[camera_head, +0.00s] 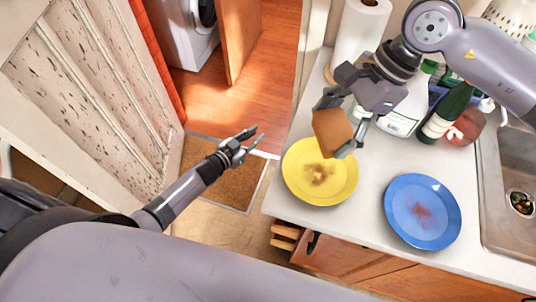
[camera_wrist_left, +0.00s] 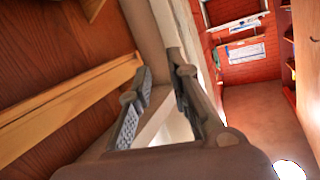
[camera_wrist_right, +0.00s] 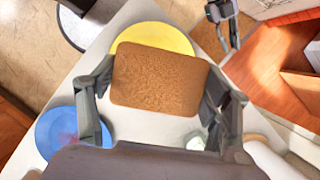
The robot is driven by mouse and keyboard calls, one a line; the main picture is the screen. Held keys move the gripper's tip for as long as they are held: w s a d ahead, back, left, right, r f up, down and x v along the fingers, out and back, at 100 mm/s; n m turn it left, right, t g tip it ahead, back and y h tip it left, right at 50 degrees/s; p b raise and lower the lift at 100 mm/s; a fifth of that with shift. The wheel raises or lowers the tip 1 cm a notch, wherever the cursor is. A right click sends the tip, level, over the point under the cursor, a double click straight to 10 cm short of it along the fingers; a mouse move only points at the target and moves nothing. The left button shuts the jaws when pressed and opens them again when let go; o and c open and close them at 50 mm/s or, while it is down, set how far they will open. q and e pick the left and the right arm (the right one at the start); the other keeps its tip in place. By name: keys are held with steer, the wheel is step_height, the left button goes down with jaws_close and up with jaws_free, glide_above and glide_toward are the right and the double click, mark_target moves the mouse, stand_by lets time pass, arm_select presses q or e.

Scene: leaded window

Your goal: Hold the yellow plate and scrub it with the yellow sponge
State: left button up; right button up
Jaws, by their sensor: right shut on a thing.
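The yellow plate (camera_head: 335,192) lies on the white counter with a dark brown stain near its middle. It partly shows behind the sponge in the right wrist view (camera_wrist_right: 155,35). The sponge (camera_head: 331,131) looks orange-brown on the sides I see. My right gripper (camera_head: 340,122) is shut on it, one finger on each side, also clear in the right wrist view (camera_wrist_right: 158,82). The sponge is over the plate's far edge and appears raised above it. My left gripper (camera_head: 245,144) is open and empty, left of the plate, off the counter edge over the floor.
A blue plate (camera_head: 423,211) with a reddish stain lies right of the yellow plate. Behind stand a paper towel roll (camera_head: 359,38), a green bottle (camera_head: 446,112) and a white bottle (camera_head: 402,118). A sink (camera_head: 508,190) is at the right. A doormat (camera_head: 225,172) lies on the floor.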

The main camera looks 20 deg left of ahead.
arm_select(q)
steer(key=w+d+r+m+h, duration=0.2)
steer(key=d+r+m+h, duration=0.15)
steer(key=r, duration=0.65)
steer(key=w+d+r+m+h, duration=0.2)
steer(key=d+r+h, duration=0.15)
steer(key=r, duration=0.65)
steer(key=s+d+r+m+g+h, duration=0.3)
steer(key=r+m+g, duration=0.15)
steer(key=r, duration=0.35)
steer(key=s+d+r+m+g+h, duration=0.3)
steer(key=s+d+r+m+g, duration=0.15)
steer(key=r, duration=0.35)
steer(key=s+d+r+m+g, duration=0.1)
steer(key=s+r+m+g, duration=0.1)
steer(key=s+r+m, duration=0.1)
steer(key=m+g+y, duration=0.3)
steer(key=y, duration=0.6)
glide_above(299, 192)
steer(key=w+a, duration=0.2)
steer(key=a, duration=0.2)
step_height(299, 192, down, 5)
step_height(299, 192, down, 5)
steer(key=s+a+y, duration=0.3)
steer(key=shift+n+t, duration=0.3)
steer(key=shift+n, duration=0.05)
steer(key=x, duration=1.1)
steer(key=shift+d+f, duration=0.15)
steer(key=shift+f, duration=0.1)
steer(key=shift+c, duration=0.2)
